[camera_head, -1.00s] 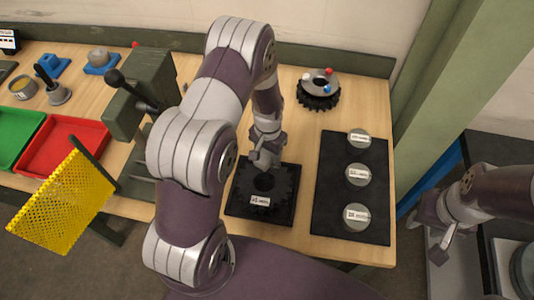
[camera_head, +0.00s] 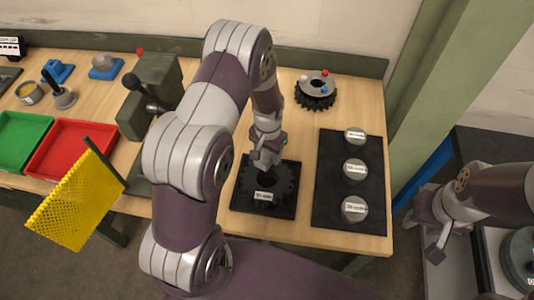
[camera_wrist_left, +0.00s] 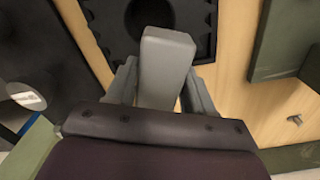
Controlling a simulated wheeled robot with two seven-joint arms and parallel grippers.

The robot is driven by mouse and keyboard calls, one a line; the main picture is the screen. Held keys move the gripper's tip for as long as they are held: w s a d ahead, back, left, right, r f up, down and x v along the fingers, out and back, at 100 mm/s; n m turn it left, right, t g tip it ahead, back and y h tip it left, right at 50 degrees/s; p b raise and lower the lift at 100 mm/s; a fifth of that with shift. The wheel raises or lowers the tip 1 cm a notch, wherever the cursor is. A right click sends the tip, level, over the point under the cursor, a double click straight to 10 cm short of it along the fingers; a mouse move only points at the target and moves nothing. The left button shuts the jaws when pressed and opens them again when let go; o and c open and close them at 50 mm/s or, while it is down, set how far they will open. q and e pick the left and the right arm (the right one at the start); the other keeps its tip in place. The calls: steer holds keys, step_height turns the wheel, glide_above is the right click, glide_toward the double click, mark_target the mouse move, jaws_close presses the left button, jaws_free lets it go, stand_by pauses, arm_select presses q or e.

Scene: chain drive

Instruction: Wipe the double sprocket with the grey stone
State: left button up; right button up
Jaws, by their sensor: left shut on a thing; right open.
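A dark toothed sprocket (camera_head: 284,185) with a white label lies flat on a black square pad (camera_head: 281,212) on the bench. My left gripper (camera_head: 264,160) is over its far part, pointing down. In the left wrist view the gripper (camera_wrist_left: 160,85) is shut on the grey stone (camera_wrist_left: 166,62), a plain grey block. The stone's end overlaps the edge of the sprocket's central hole (camera_wrist_left: 148,20); I cannot tell whether it touches. My right gripper (camera_head: 437,240) is open and empty, off the bench's right side.
Another toothed wheel (camera_head: 316,103), topped by a grey disc with coloured knobs, stands at the back. A black mat (camera_head: 332,205) with three labelled round pieces lies to the right. A green vise (camera_head: 160,80), red tray (camera_head: 65,165) and yellow mesh (camera_head: 75,205) are left.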

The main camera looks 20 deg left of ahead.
mark_target(268, 152)
arm_select(q)
step_height(268, 152, up, 2)
steer(key=shift+r+p, duration=0.1)
steer(key=shift+p, duration=0.45)
steer(key=shift+r+p, duration=0.55)
steer(key=shift+r, duration=0.15)
